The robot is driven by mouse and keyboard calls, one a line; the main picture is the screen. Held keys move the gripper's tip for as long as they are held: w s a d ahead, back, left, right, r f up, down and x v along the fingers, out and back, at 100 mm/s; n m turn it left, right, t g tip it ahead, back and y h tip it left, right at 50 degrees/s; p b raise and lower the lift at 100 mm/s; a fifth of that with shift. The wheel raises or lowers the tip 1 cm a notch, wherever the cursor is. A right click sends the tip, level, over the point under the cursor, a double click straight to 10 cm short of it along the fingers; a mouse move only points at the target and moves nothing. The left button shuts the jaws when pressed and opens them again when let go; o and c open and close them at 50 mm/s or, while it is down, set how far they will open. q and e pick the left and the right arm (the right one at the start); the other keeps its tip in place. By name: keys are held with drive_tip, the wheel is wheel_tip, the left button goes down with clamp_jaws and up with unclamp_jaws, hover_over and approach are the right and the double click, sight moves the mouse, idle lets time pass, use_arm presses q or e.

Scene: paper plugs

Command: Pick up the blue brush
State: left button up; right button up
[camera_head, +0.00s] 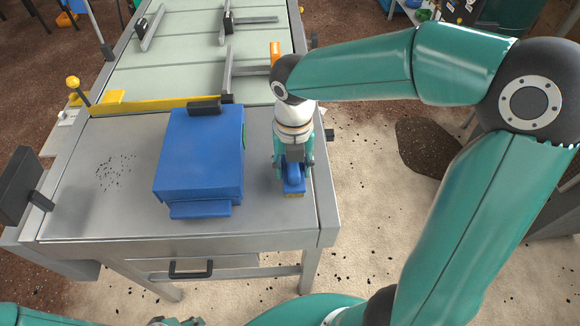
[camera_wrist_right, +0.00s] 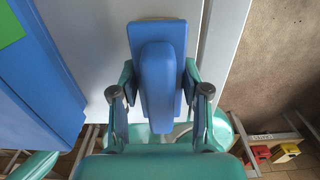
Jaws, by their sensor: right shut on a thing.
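The blue brush (camera_head: 294,182) is at the right side of the grey table top, with a tan strip at its lower end. In the right wrist view the brush (camera_wrist_right: 157,85) shows a raised blue handle on a flat blue back. My right gripper (camera_head: 293,160) points down from above, shut on the brush handle. In the wrist view its fingers (camera_wrist_right: 160,105) stand on both sides of the handle. I cannot tell whether the brush touches the table. My left gripper is barely in view at the bottom edge, its jaws not readable.
A blue box-shaped machine (camera_head: 200,155) stands on the table (camera_head: 255,222) just left of the brush. A yellow bar (camera_head: 150,105) and metal clamps lie behind. Dark specks are scattered on the table's left. The table's right edge is close to the gripper.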

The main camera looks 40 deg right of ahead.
wheel_tip(320, 180, up, 20)
drive_tip(key=p, duration=0.2)
idle(0.4)
drive_tip(key=o, duration=0.5)
drive_tip(key=shift+c, duration=0.2)
drive_tip(key=c, duration=0.3)
drive_tip(key=shift+w+f, duration=0.1)
